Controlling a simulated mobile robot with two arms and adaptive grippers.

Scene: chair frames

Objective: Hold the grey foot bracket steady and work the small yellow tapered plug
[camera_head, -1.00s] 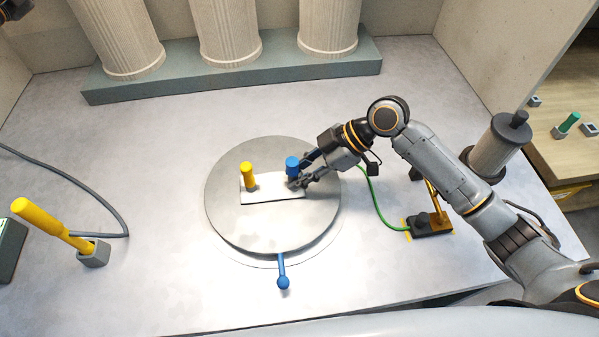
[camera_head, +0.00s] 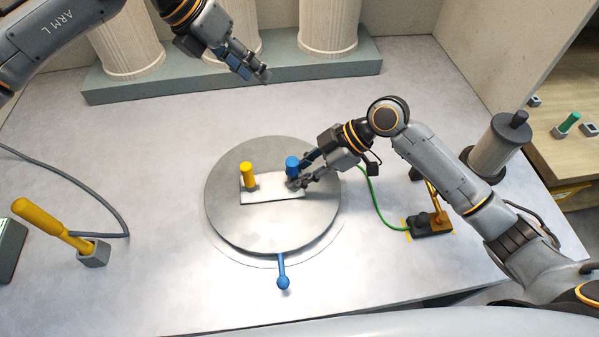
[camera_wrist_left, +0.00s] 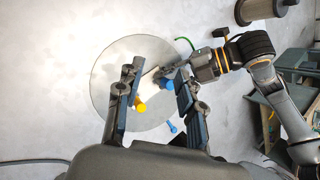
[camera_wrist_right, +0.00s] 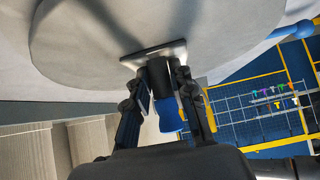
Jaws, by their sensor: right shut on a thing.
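The grey foot bracket (camera_head: 271,191) is a flat pale plate lying on the round grey turntable (camera_head: 262,230). The small yellow plug (camera_head: 247,174) stands upright at its left end; it also shows in the left wrist view (camera_wrist_left: 140,105). A blue plug (camera_head: 292,164) stands at the bracket's right end. My right gripper (camera_head: 298,178) is shut around the bracket's dark grey collar (camera_wrist_right: 158,78) at the blue plug's base. My left gripper (camera_head: 251,73) is empty, high above the table's back; its fingers are apart in the left wrist view.
A blue ball-ended lever (camera_head: 282,272) sticks out of the turntable's front. A yellow-handled tool (camera_head: 50,224) leans in a grey holder at left. A green cable (camera_head: 374,195) runs to a black device (camera_head: 430,226) at right. White columns (camera_head: 327,25) stand behind.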

